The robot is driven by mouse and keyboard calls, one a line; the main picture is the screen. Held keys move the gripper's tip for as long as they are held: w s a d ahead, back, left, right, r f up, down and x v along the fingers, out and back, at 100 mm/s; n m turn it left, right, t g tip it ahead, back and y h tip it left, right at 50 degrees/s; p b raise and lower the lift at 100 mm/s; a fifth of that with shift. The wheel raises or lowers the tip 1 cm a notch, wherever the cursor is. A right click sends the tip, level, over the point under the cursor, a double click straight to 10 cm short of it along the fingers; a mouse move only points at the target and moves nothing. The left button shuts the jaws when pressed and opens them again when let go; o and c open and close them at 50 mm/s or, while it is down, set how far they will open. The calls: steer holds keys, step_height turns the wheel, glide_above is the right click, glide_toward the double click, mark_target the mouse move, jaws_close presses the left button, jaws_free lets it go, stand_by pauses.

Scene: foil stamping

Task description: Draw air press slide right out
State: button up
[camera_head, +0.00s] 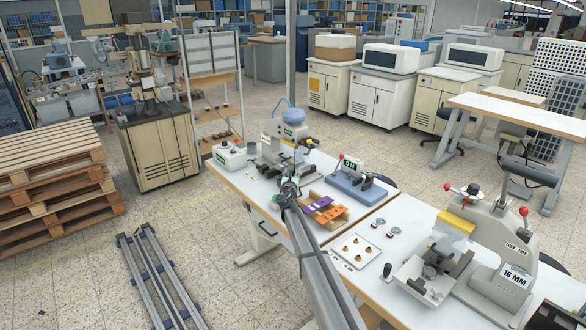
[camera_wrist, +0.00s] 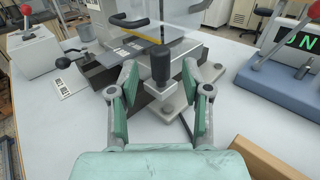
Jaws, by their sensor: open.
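The air press (camera_head: 285,140), a pale machine with a blue dome on top, stands at the far left of the white workbench. In the wrist view its slide (camera_wrist: 120,72) shows as a dark, flat assembly low on the press, behind a clear guard with a yellow edge. A black knob-like handle (camera_wrist: 161,66) is at the near side of the slide. My gripper (camera_wrist: 160,80) is open, with a green-padded finger on each side of the handle. I cannot tell whether either finger touches it. In the head view my arm partly hides the press front and my gripper (camera_head: 288,190).
A control box (camera_wrist: 36,47) with a red-topped lever is left of the press. A blue-based fixture (camera_head: 355,186) stands to its right. A larger press (camera_head: 500,250) stands at right.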

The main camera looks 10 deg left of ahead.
mark_target(293, 174)
steer(key=shift+w+p, duration=0.35)
steer(key=shift+w, duration=1.55)
jaws_close()
